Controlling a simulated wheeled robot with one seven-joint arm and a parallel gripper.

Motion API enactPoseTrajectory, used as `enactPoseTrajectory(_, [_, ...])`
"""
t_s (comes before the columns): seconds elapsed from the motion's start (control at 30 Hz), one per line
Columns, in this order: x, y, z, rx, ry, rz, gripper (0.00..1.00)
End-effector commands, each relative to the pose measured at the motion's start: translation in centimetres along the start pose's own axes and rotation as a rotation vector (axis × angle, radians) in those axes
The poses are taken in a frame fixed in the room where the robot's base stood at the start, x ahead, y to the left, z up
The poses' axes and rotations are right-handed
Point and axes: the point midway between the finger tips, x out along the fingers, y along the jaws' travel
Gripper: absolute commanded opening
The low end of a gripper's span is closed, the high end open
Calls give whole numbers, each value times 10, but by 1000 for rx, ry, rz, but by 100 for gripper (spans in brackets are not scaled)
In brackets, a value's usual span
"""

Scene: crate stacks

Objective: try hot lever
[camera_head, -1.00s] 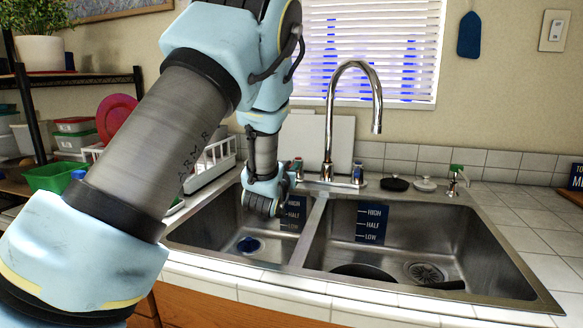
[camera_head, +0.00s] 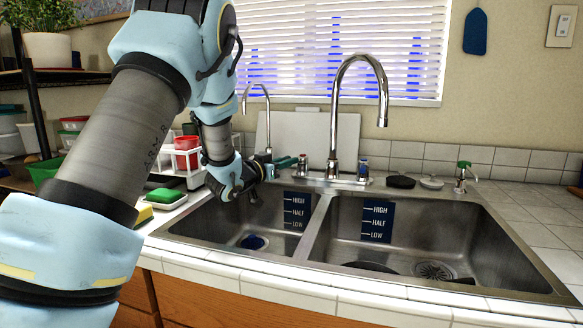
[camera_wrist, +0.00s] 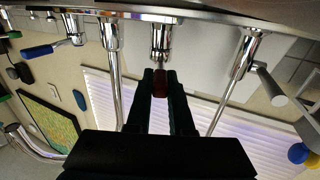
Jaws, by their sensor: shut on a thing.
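The hot lever is a short dark-red lever (camera_wrist: 160,82) on a chrome valve (camera_wrist: 160,40), left of the tall chrome faucet (camera_head: 334,110) in the head view. My gripper (camera_wrist: 160,85) has its two dark fingers shut on the red lever, one on each side, in the wrist view. In the head view my gripper (camera_head: 290,161) reaches in from the left behind the left basin, and the lever is mostly hidden by the fingers. The other valve, with a blue lever (camera_wrist: 38,51), stands on the far side of the faucet.
The double sink has a left basin (camera_head: 220,215) and a right basin (camera_head: 470,230). A slim second faucet (camera_head: 267,110) stands left of the gripper area. A soap pump (camera_head: 462,175), black dish (camera_head: 400,182), green sponge (camera_head: 163,195) and white rack (camera_head: 180,160) stand around it.

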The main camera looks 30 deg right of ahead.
Motion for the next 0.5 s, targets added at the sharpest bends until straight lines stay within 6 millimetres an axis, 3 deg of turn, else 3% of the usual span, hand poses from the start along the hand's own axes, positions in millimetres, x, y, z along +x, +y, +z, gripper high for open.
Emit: enactPoseTrajectory(0.5, [1, -12, -1, 0, 0, 155, 0])
